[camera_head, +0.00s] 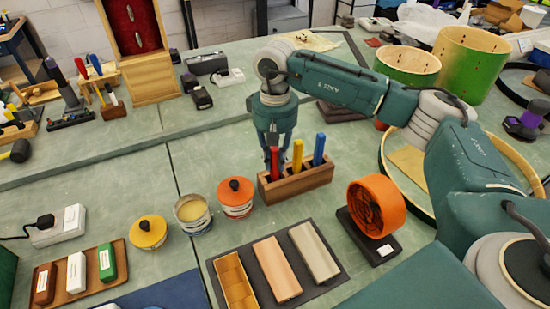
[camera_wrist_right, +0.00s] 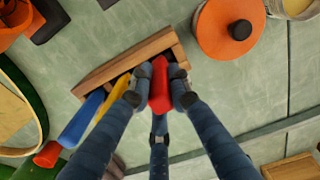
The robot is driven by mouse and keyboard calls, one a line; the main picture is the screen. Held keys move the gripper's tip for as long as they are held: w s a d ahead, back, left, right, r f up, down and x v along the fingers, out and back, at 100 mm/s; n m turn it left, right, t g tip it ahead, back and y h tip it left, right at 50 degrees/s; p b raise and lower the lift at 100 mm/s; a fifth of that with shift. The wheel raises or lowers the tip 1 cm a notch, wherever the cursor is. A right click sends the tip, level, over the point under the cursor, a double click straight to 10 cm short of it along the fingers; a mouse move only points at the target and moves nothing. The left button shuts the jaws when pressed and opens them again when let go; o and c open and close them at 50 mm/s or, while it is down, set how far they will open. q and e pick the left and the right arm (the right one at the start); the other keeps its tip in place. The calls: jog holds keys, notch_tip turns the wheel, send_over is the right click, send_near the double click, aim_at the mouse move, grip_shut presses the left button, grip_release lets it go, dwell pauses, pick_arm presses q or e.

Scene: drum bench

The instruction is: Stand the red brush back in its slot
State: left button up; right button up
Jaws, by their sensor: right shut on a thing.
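The red brush (camera_head: 275,160) stands roughly upright at the left end of the wooden brush block (camera_head: 312,181), its lower part at the leftmost slot. My right gripper (camera_head: 274,146) is shut on its handle from above. In the right wrist view the red handle (camera_wrist_right: 160,84) sits between my fingertips, in front of the block (camera_wrist_right: 128,60). The brush's lower end is hidden, so I cannot tell how deep it sits. A yellow brush (camera_head: 297,156) and a blue brush (camera_head: 319,149) stand in the other slots, to the right. My left gripper is not in view.
An orange-lidded tin (camera_head: 235,192) stands just left of the block. An open tin (camera_head: 192,214) and a yellow-lidded tin (camera_head: 148,233) are farther left. An orange roll (camera_head: 376,207) stands to the right. A dark tray (camera_head: 326,254) with several bars lies in front.

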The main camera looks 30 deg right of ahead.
jog(key=o, duration=0.9)
jog(key=shift+o, duration=0.2)
